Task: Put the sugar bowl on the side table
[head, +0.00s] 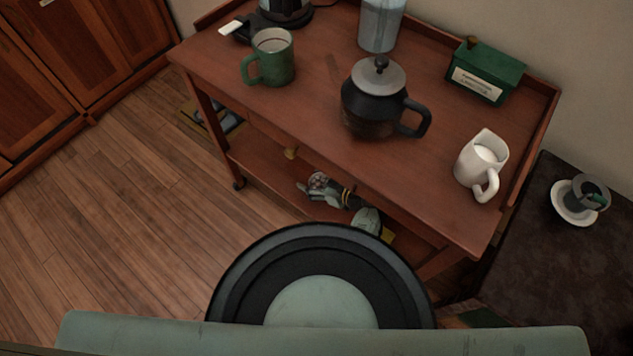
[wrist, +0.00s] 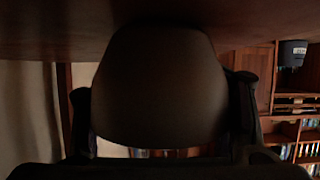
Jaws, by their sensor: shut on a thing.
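In the wrist view, my gripper (wrist: 163,118) is shut on a dark, rounded thing (wrist: 160,85), apparently the sugar bowl. It fills the space between the two fingers. Shadow hides its details, and I cannot see its base. In the head view, parts of my arm show low beside the cart, partly under its top; the held thing cannot be made out there. The side table (head: 572,265) is the dark-topped one at the right. A cup (head: 586,193) on a white saucer (head: 571,215) stands near its back edge; much of its top is bare.
On the wooden cart (head: 310,110) stand a green mug (head: 272,57), a black pot (head: 372,102), a clear jar (head: 381,25), a green box (head: 487,72) and a white jug (head: 481,165). A dark wooden surface (wrist: 150,25) is close overhead in the wrist view. Open floor lies left.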

